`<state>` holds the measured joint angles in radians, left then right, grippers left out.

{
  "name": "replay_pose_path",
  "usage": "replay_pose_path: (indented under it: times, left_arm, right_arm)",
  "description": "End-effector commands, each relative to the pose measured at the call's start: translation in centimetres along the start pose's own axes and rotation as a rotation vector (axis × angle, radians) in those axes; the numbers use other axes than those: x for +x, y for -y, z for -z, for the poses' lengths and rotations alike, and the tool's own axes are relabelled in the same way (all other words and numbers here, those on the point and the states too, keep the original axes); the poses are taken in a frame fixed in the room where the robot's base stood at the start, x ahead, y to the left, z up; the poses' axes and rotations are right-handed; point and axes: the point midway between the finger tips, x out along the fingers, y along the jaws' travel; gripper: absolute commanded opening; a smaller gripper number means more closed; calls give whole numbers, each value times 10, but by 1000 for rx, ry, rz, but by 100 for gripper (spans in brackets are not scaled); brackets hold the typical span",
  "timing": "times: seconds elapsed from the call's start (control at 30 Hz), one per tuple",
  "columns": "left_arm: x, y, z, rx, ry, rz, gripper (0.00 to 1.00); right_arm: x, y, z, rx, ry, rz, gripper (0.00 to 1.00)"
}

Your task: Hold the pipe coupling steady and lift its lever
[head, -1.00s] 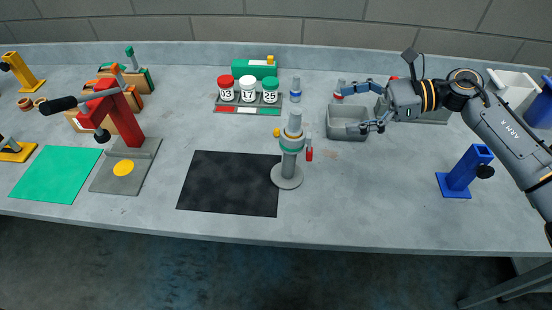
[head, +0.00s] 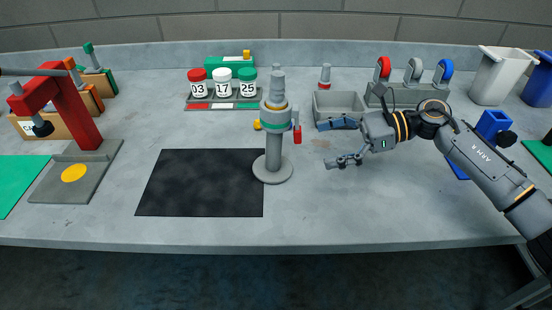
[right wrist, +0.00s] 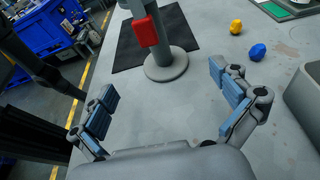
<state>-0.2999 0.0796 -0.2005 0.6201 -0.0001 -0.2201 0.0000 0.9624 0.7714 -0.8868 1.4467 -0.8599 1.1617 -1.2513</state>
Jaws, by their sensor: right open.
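The pipe coupling (head: 274,118) stands upright on a grey post with a round base (head: 272,169). Its red lever (head: 297,134) hangs down on the right side, towards my right gripper. The red lever also shows in the right wrist view (right wrist: 146,30), in front of the post, whose round base (right wrist: 166,67) is on the table; the coupling's top is cut off there. My right gripper (head: 330,143) is open and empty, to the right of the lever and apart from it. Its two blue-padded fingers (right wrist: 165,100) are spread towards the post. My left gripper is not in view.
A black mat (head: 200,182) lies left of the post. A grey bin (head: 340,105) stands behind my right gripper. A red press (head: 75,110) stands at the left. Small yellow (right wrist: 235,27) and blue (right wrist: 257,51) pieces lie near the post.

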Motion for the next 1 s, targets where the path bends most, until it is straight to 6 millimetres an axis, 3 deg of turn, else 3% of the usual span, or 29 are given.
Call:
replay_pose_path:
  times: [0.03,0.13,0.37,0.7,0.8,1.0]
  left_arm:
    - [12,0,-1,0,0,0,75]
    - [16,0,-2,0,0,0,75]
    - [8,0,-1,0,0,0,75]
    - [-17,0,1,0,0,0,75]
    - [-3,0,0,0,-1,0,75]
    - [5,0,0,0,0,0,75]
  right_arm:
    - [3,0,10,-1,0,0,100]
    - [5,0,15,-1,1,0,100]
    - [16,0,13,0,0,-3,100]
    - [65,-1,11,0,2,-3,100]
    - [80,-1,18,-3,1,-3,100]
    - [99,0,17,-2,1,-1,100]
